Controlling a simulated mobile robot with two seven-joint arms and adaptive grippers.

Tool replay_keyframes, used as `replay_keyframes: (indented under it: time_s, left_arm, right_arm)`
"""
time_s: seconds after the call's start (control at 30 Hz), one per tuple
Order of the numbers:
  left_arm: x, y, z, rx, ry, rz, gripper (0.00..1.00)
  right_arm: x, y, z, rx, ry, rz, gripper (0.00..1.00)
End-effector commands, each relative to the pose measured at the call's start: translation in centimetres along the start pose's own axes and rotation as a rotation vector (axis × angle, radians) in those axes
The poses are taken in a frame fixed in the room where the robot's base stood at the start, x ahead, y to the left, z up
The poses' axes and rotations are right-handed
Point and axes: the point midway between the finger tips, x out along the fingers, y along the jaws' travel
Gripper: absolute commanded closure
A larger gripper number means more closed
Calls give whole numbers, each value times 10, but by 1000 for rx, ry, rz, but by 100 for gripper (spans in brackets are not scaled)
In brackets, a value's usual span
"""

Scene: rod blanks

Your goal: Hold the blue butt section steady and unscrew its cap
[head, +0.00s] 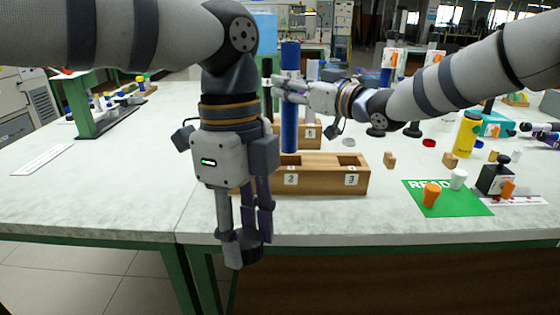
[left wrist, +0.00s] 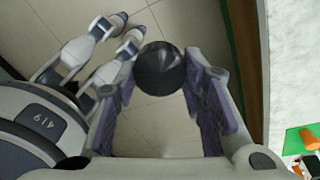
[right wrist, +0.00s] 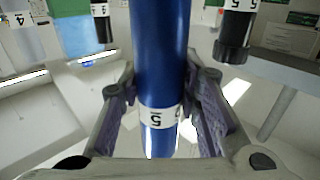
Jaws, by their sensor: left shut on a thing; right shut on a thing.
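The blue butt section (head: 289,128) stands upright at the slot marked 2 of a wooden block (head: 325,180); I cannot tell how deep its lower end sits. My right gripper (head: 282,88) is shut around its upper part. In the right wrist view the blue tube (right wrist: 160,45) runs between the fingers, with a white number label on it. No cap shows on its top end. My left gripper (head: 243,252) points down in front of the table's front edge, shut on a black round cap (head: 251,256). The cap (left wrist: 160,68) also shows between its fingers in the left wrist view.
Another wooden block (head: 310,142) is behind. On the right are a green mat (head: 465,205) with an orange and a white piece, a black box (head: 494,180) and a yellow bottle (head: 467,135). A green stand (head: 85,115) is at left.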

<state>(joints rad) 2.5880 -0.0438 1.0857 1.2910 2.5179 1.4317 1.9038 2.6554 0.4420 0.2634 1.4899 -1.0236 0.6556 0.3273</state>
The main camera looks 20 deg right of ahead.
Motion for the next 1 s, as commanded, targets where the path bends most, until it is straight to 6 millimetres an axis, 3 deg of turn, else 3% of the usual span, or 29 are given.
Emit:
replay_keyframes:
  time_s: [0.03,0.1,0.4,0.77,0.8,0.87,1.0]
  left_arm:
    - [5,-1,1,1,5,6,96]
    - [8,-1,1,1,7,9,96]
    - [15,-2,2,1,15,17,96]
    - [16,-3,3,1,16,18,96]
    - [16,-3,3,1,16,18,96]
    - [16,-3,3,1,15,18,96]
    - [16,-3,3,1,15,18,96]
  right_arm:
    - [0,0,20,6,-9,1,100]
    - [0,0,35,5,-8,0,100]
    - [0,0,81,4,-7,1,100]
    - [0,0,88,2,-3,1,100]
    - [0,0,88,2,-3,1,65]
    - [0,0,87,1,-3,1,51]
    - [0,0,87,1,-3,1,49]
